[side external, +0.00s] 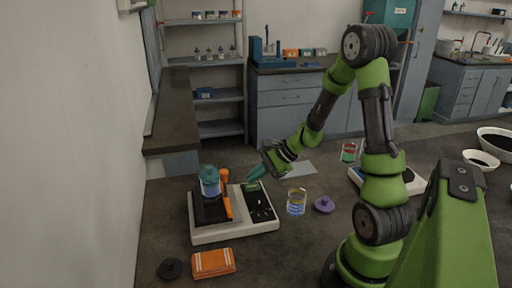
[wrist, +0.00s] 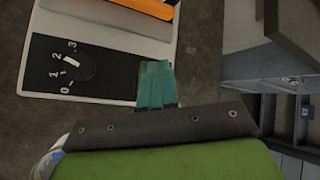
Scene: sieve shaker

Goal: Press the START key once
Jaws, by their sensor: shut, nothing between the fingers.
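The sieve shaker (side external: 205,238) is a white-based machine on the dark bench. Its black control panel (side external: 262,208) carries a dial and small marks. In the wrist view the panel (wrist: 100,85) shows a white-pointer dial (wrist: 72,61) numbered 0 to 3. I cannot make out the START key in either view; my fingers cover part of the panel's edge in the wrist view. My gripper (side external: 254,173) has teal fingers, shut and empty, above the far end of the panel. In the wrist view its fingertips (wrist: 156,66) overlap the panel's right end. Contact is not visible.
A blue-lidded jar (side external: 210,182) and orange clamp bars (side external: 226,185) stand on the shaker. An orange-white pack (side external: 213,263) and a black disc (side external: 170,268) are in front.

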